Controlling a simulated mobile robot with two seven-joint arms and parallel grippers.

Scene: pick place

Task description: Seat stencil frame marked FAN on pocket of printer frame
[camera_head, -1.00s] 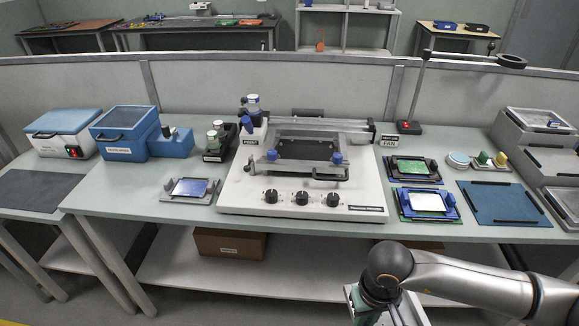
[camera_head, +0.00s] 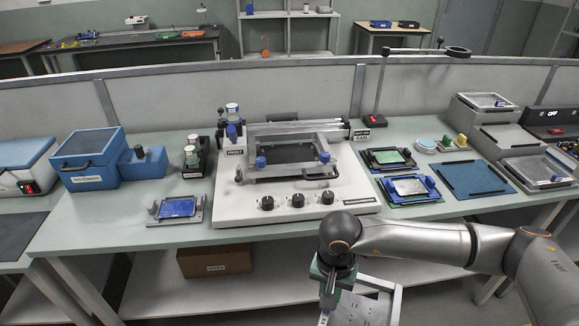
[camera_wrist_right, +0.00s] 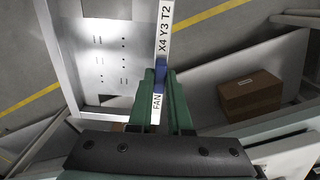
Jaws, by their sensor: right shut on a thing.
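The stencil frame (camera_head: 392,300) is a pale metal frame around a sheet with small holes. In the right wrist view the stencil frame (camera_wrist_right: 50,40) carries a white label reading FAN and X4 Y3 T2. My right gripper (camera_wrist_right: 160,85) is shut on its labelled edge; in the head view my right gripper (camera_head: 328,300) holds it low in front of the bench, partly out of the picture. The printer frame (camera_head: 330,180) sits over the white printer (camera_head: 345,205), with blue knobs and an open middle above a dark surface. My left gripper is not in view.
A blue board holder (camera_head: 178,208) stands left of the printer; other board holders (camera_head: 405,188) stand right of it. A blue mat (camera_head: 470,180) and grey bins lie further right. A lamp arm (camera_head: 382,85) rises behind. A cardboard box (camera_head: 215,260) sits on the lower shelf.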

